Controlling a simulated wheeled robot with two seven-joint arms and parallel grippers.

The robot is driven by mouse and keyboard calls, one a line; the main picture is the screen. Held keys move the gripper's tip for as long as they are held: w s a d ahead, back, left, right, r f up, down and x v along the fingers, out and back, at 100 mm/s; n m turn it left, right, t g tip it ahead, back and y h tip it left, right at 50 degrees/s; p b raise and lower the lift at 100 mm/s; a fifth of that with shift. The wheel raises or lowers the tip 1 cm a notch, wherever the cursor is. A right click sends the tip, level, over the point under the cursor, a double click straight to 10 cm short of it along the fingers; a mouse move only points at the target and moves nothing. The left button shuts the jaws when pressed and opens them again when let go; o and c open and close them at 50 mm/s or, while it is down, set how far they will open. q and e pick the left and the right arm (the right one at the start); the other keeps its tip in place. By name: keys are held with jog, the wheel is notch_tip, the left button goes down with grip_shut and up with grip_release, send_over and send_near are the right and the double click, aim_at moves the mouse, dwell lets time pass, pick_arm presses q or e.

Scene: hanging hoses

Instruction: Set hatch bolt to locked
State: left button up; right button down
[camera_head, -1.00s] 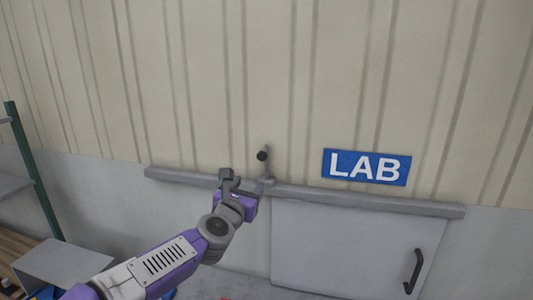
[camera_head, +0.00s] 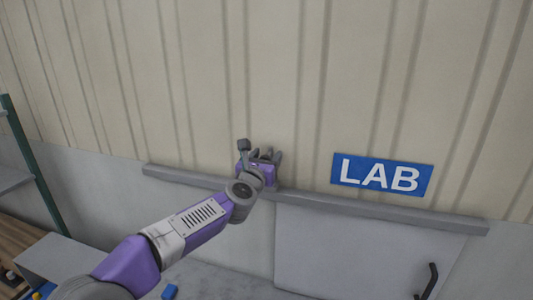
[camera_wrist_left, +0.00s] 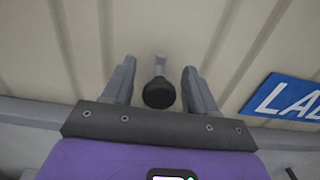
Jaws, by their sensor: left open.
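The hatch bolt's dark round knob (camera_wrist_left: 159,93) shows in the left wrist view, with a grey lever arm (camera_wrist_left: 161,63) behind it. My left gripper (camera_wrist_left: 158,85) is open, one finger on each side of the knob, with a visible gap on both sides. In the head view my left gripper (camera_head: 261,156) is up at the wall above the rail, and it hides the bolt there. The hatch (camera_head: 350,248) is a pale grey panel below the rail, with a dark handle (camera_head: 430,280) at its lower right. My right gripper is not in view.
A grey rail (camera_head: 380,211) runs along the wall above the hatch. A blue LAB sign (camera_head: 382,176) is on the ribbed wall to the right. A shelf with a green post (camera_head: 38,165) stands at the far left. The wall above the gripper is clear.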

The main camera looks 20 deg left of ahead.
pick_arm(q)
jog(key=shift+w+f, duration=0.1)
jog(key=shift+w, duration=0.15)
grip_shut()
notch_tip(320, 180, down, 8)
jog(key=b, duration=0.8)
jog(key=shift+r+b, duration=0.2)
jog(key=shift+b, duration=0.2)
grip_release()
jog(key=shift+s+r, duration=0.1)
